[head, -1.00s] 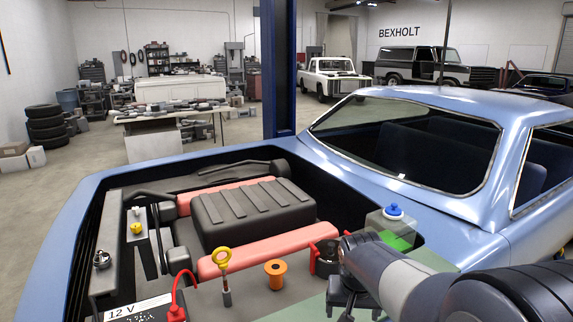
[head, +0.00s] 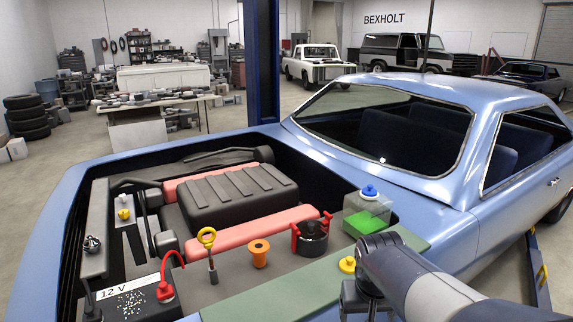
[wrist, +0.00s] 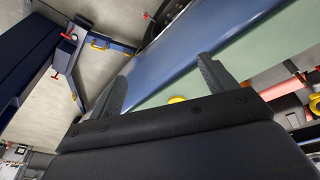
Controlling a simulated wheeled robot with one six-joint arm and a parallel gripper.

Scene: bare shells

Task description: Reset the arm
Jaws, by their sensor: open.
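My arm enters the head view from the lower right. Its dark gripper (head: 365,298) points down near the green front strip (head: 300,280) of the car's engine bay, and its tips are cut off or hidden there. In the wrist view my gripper (wrist: 163,70) shows two dark fingers wide apart, with nothing between them. A yellow cap (head: 347,264) lies on or by the green strip, just left of the arm. It also shows beyond the gripper in the wrist view (wrist: 177,99).
The blue car (head: 440,140) fills the middle. Its bay holds a battery (head: 135,303), a yellow-ringed dipstick (head: 208,240), an orange cap (head: 259,252), a black cup with red clips (head: 313,238) and a blue-capped reservoir (head: 368,212). A blue post (head: 262,70) stands behind.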

